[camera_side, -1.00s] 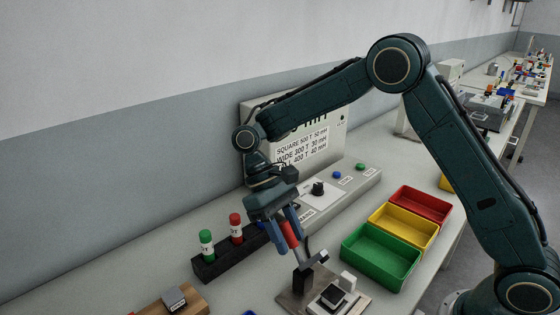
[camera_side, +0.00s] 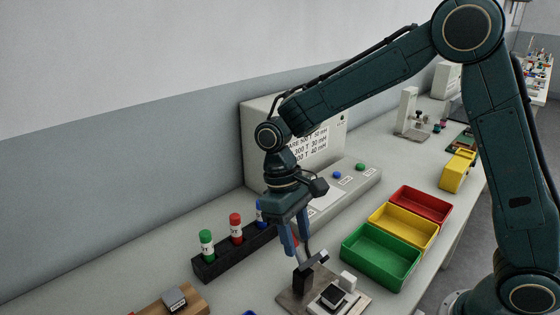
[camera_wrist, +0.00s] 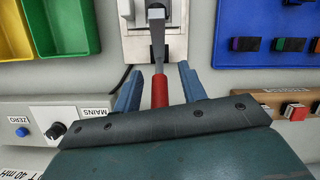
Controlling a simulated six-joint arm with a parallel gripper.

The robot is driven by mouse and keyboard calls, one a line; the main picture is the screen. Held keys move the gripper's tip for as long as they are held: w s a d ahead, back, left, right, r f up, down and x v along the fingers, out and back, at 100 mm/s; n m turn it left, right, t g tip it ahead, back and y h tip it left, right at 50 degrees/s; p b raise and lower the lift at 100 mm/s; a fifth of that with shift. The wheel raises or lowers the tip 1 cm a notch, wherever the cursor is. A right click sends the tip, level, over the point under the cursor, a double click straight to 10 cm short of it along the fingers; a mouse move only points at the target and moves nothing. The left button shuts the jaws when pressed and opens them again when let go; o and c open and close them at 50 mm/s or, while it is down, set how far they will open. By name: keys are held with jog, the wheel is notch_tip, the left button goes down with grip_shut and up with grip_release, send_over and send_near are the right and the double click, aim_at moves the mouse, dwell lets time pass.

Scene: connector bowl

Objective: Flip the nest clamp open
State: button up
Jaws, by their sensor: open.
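The nest clamp has a grey metal lever (camera_wrist: 157,35) with a red handle (camera_wrist: 160,92). In the side view its dark upright block (camera_side: 303,281) stands on the nest plate (camera_side: 290,301), and the lever end (camera_side: 314,260) shows above it. My gripper (camera_wrist: 159,72) is open, with its blue fingers on either side of the red handle and a gap on both sides. In the side view my gripper (camera_side: 296,247) is tilted above the clamp, and the fingers hide most of the handle. The nest beside the clamp holds a black part (camera_side: 332,296).
Green (camera_side: 380,256), yellow (camera_side: 403,226) and red (camera_side: 420,203) bins stand right of the nest. A dark rack (camera_side: 236,252) with capped tubes is at left. A grey instrument (camera_side: 345,185) with knob and buttons stands behind. A wooden block (camera_side: 170,303) is at front left.

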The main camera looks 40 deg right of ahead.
jog(key=shift+s+r+t, duration=0.15)
jog(key=shift+s+t, duration=1.4)
jog(key=shift+t, duration=0.55)
jog(key=shift+s+f+t, duration=0.15)
jog(key=shift+s+t, duration=0.45)
jog(key=shift+t, duration=0.3)
jog(key=shift+s+f+t, duration=0.15)
jog(key=shift+s+t, duration=0.45)
jog(key=shift+t, duration=0.3)
jog(key=v, duration=1.4)
jog(key=s+d+m, duration=0.1)
jog(key=s+d, duration=0.2)
jog(key=d, duration=0.3)
jog(key=s+d+r+m+t, duration=0.1)
jog(key=s+d, duration=0.3)
jog(key=d, duration=0.2)
jog(key=shift+r, duration=0.2)
jog(key=shift+c, duration=0.2)
